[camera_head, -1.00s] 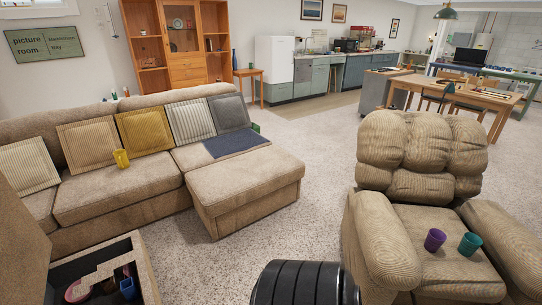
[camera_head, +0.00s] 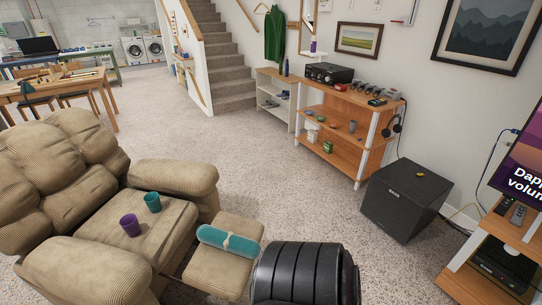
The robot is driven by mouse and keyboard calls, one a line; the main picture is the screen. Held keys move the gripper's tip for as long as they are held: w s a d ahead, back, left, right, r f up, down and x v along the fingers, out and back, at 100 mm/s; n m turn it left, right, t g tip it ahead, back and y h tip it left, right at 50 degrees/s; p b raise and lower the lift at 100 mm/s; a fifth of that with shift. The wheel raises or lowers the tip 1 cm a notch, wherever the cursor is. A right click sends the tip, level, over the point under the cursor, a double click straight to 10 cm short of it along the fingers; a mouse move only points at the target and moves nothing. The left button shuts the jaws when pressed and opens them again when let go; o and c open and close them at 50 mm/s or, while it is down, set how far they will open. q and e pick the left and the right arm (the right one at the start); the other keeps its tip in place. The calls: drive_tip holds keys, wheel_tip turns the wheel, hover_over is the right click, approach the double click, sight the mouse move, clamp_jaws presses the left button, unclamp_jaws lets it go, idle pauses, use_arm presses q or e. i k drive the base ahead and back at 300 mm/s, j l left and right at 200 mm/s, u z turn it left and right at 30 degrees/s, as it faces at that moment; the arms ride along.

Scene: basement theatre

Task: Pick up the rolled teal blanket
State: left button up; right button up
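The rolled teal blanket (camera_head: 240,246) lies across the raised footrest (camera_head: 215,275) of the tan corduroy recliner, at the bottom middle of the head view. It is a short teal roll with a pale band around its middle. Neither of my grippers shows in this view. A dark ribbed part of my own body fills the bottom centre, just right of the footrest, and overlaps its right side.
The recliner (camera_head: 60,180) holds a purple cup (camera_head: 130,225) and a teal cup (camera_head: 152,202) on its seat. A black speaker box (camera_head: 403,200) and wooden shelves (camera_head: 340,140) stand at the right. Carpet between recliner and shelves is clear.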

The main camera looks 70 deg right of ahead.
sight(212, 236)
drive_tip(key=z, duration=1.8)
drive_tip(key=l, duration=0.4)
drive_tip(key=i+l+z, duration=0.1)
drive_tip(key=l, duration=0.3)
drive_tip(key=i+l+z, duration=0.1)
drive_tip(key=l, duration=0.3)
